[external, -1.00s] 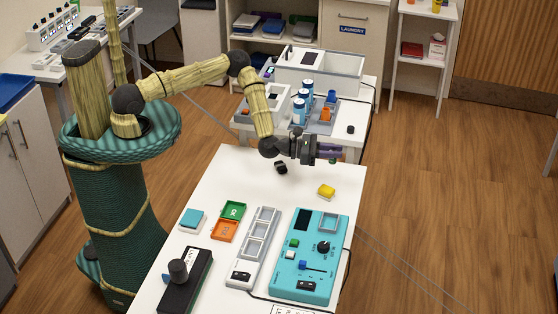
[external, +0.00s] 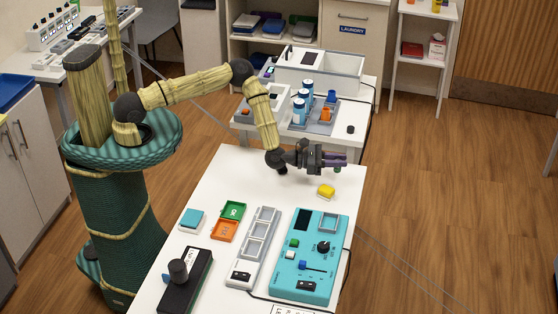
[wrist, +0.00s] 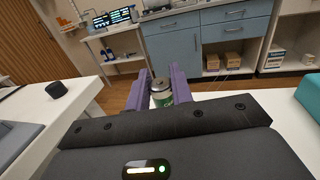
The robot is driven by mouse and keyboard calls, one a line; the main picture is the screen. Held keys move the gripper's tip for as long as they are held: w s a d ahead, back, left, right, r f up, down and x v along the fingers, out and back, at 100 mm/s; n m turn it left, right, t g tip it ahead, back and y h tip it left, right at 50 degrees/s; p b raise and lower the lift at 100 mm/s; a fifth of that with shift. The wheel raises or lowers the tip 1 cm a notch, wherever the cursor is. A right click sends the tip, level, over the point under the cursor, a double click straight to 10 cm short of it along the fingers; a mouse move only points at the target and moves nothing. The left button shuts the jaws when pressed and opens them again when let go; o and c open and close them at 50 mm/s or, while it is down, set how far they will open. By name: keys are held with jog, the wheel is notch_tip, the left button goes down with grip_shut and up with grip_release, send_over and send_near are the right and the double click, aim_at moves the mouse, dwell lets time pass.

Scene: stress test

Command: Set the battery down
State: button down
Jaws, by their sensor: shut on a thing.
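The battery (wrist: 161,95) is a small cylinder with a grey metal top and a green band. In the wrist view it is upright between the two purple fingers of my gripper (wrist: 160,88), which is shut on it. In the external view my gripper (external: 337,160) is over the far right part of the white table (external: 225,175), beyond the yellow block (external: 326,190).
On the table are a green tray (external: 232,210), an orange tray (external: 224,231), a grey-white device with bays (external: 254,245), a turquoise tester (external: 298,273), a black device (external: 182,290) and a blue-topped block (external: 191,219). A second table behind holds blue-and-white cylinders (external: 299,110).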

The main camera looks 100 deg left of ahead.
aim_at(337, 171)
jog(key=shift+f+b, duration=0.55)
jog(key=shift+f, duration=1.25)
jog(key=shift+f, duration=0.6)
jog(key=c, duration=1.2)
grip_release()
jog(key=shift+c, duration=0.2)
jog(key=shift+r, duration=0.1)
